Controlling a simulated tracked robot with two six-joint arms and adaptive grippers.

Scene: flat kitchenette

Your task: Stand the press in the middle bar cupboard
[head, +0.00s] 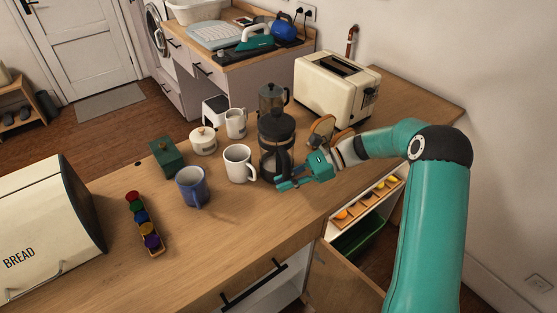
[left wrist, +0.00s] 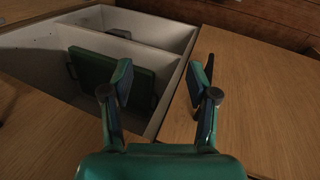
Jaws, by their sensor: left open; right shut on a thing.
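The press (head: 277,130), a dark French press with a black lid, stands upright on the wooden counter. My right gripper (head: 283,184) is low at its right side, shut on it, apparently at the handle; the exact contact is hard to see. My left gripper (left wrist: 163,80) shows only in the left wrist view, open and empty. It is in front of an open cupboard (left wrist: 75,42) with pale walls and a divider, holding a green crate (left wrist: 110,80). In the head view an open cupboard (head: 335,232) shows under the counter, with a green crate (head: 358,240) low inside.
A white mug (head: 239,164), blue mug (head: 193,188) and smaller dark pot (head: 272,98) stand near the press. A toaster (head: 335,88) is behind my right arm. The open cupboard door (head: 345,280) sticks out.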

